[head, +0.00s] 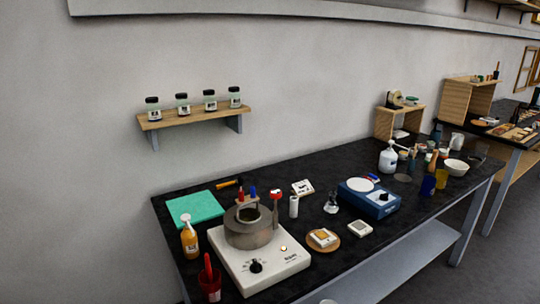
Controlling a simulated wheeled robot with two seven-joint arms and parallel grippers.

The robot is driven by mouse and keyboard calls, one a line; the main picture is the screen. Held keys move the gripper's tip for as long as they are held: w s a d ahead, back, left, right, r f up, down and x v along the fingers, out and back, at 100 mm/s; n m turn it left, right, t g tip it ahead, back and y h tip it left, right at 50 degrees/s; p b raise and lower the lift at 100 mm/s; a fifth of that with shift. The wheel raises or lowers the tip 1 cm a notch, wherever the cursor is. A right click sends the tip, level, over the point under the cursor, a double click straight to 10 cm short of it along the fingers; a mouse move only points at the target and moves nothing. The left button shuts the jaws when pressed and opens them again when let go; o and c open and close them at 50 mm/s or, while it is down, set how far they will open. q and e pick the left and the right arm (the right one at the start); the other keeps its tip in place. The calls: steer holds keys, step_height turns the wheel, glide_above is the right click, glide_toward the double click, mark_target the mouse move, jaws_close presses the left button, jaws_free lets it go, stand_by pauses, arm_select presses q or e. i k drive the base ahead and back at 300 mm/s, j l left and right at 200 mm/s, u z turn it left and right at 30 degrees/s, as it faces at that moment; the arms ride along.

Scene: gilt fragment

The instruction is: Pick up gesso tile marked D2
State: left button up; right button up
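A small pale tile with a tan square on top (322,237) lies on a round wooden coaster (334,246) on the black bench. A second small pale tile with a grey top (360,229) lies to its right, directly on the bench. A white block with dark marks (303,187) lies further back. No D2 mark is readable at this size, so I cannot tell which piece bears it. Neither of my grippers is in view.
A white hotplate (288,262) with a grey metal pot (249,232) stands left of the tiles. A blue-and-white device (374,201) stands behind them. An amber bottle (189,240) and red cup (209,285) stand at left. Bare bench lies in front of the tiles.

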mark_target(359, 228)
steer(key=i+l+u, duration=0.1)
steer(key=l, duration=0.25)
steer(key=i+l, duration=0.25)
steer(key=i+l+u, duration=0.15)
steer(key=l, duration=0.3)
steer(key=i+l, duration=0.15)
steer(key=l, duration=0.2)
steer(key=i+l+u, duration=0.15)
steer(key=l, duration=0.25)
steer(key=i+l, duration=0.15)
steer(key=l, duration=0.2)
steer(key=i+l+u, duration=0.15)
steer(key=l, duration=0.25)
